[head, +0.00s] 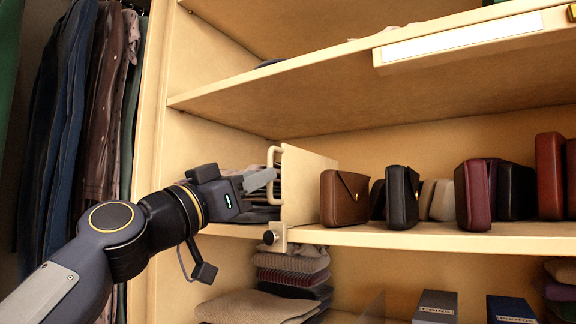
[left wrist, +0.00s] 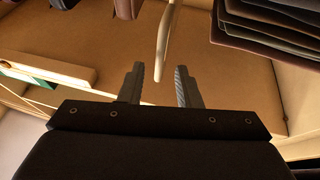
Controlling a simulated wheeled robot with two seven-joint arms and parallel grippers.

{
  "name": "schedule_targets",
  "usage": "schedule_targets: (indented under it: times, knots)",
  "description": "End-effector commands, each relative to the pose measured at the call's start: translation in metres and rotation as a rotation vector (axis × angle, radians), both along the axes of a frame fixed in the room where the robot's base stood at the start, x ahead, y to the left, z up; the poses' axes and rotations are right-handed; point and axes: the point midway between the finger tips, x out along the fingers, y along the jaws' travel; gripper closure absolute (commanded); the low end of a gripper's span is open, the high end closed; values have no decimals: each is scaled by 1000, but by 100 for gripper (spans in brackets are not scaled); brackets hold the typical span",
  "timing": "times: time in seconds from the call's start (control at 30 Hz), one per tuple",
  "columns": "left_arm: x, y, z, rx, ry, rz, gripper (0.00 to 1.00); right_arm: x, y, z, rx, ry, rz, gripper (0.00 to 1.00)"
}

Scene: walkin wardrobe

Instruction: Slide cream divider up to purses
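The cream divider (head: 303,188) stands upright on the middle shelf, with a cream loop handle (head: 272,160) on its front edge and a dark knob below. The brown purse (head: 343,199) is just right of it; whether they touch I cannot tell. More purses, a black one (head: 402,198) and a maroon one (head: 474,195) among them, stand further right. My left gripper (head: 268,180) is at the handle. In the left wrist view its fingers (left wrist: 160,87) are apart, and the cream handle (left wrist: 165,45) reaches down between them without visible contact. My right gripper is not in view.
Dark folded items (left wrist: 270,25) lie left of the divider, partly hidden behind my gripper. The shelf above (head: 350,90) overhangs the bay. Folded knitwear (head: 290,270) and boxes (head: 436,306) are below. Clothes (head: 90,110) hang at the left beyond the upright panel.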

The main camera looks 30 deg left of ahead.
Motion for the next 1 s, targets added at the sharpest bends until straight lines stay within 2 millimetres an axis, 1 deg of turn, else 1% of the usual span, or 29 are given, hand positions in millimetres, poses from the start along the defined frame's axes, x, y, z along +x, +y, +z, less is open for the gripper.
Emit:
schedule_targets:
  times: [0.03,0.1,0.3,0.47,0.7,0.73,0.93,0.97,1.0]
  knots:
    - [9,-2,8,-2,5,-2,69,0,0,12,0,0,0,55]
    - [20,-5,13,-1,6,-3,69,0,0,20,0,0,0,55]
    - [44,-12,22,-1,5,-2,69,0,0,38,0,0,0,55]
    - [53,-15,24,-1,3,-1,69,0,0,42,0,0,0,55]
    - [54,-15,22,0,3,-1,69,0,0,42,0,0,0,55]
    - [54,-15,22,0,3,-1,71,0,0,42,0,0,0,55]
    - [54,-16,23,-1,3,-2,97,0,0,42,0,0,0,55]
    - [53,-16,23,-1,3,-2,100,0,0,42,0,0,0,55]
    - [53,-16,23,-1,3,-2,100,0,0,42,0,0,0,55]
